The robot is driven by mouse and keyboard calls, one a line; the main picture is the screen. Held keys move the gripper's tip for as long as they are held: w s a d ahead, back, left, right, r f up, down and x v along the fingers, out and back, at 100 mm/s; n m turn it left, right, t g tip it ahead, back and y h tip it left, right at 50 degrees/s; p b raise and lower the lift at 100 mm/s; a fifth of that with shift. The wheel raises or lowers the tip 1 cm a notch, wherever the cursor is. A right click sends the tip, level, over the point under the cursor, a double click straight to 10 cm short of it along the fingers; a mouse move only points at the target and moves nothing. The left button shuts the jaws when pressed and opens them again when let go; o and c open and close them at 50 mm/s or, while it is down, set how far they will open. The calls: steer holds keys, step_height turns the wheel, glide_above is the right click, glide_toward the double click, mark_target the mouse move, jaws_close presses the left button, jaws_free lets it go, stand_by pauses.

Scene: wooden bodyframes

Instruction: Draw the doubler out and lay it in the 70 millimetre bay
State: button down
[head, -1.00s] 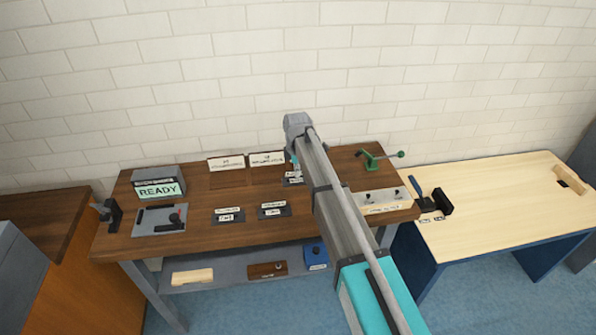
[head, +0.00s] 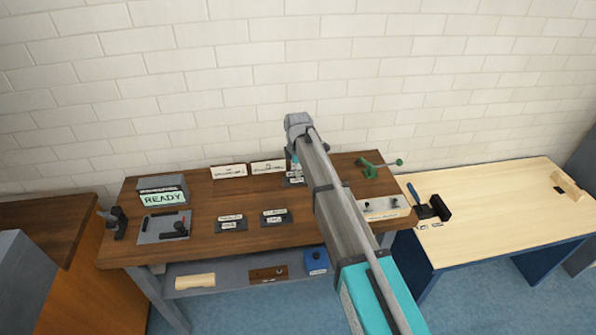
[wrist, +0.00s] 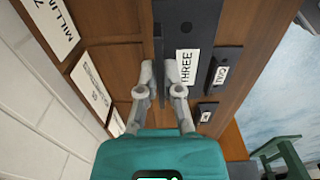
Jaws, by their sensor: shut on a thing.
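My gripper (wrist: 163,88) is shut on a thin dark upright piece (wrist: 159,50), seen edge-on between the fingertips in the wrist view. It is beside the dark block marked THREE (wrist: 207,20); I cannot tell whether it is clear of that block. In the head view my arm covers the gripper, near the block at the back of the brown bench (head: 294,179). Two white signs mark the bays. The nearer-edge sign in the wrist view reads partly "MILLIM" and "7" (wrist: 52,25); the other (wrist: 91,82) is hard to read. Wood shows bare beside them.
Blocks marked TWO (wrist: 221,72) and another (wrist: 207,112) sit apart from THREE. On the bench stand a READY display (head: 163,198), a grey plate with a dark handle (head: 163,228), a green lever clamp (head: 372,168) and a switch panel (head: 385,208). A pale table (head: 480,215) is at right.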

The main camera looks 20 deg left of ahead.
steer(key=shift+r+p, duration=1.3)
steer(key=shift+r, duration=0.25)
steer(key=shift+d, duration=0.1)
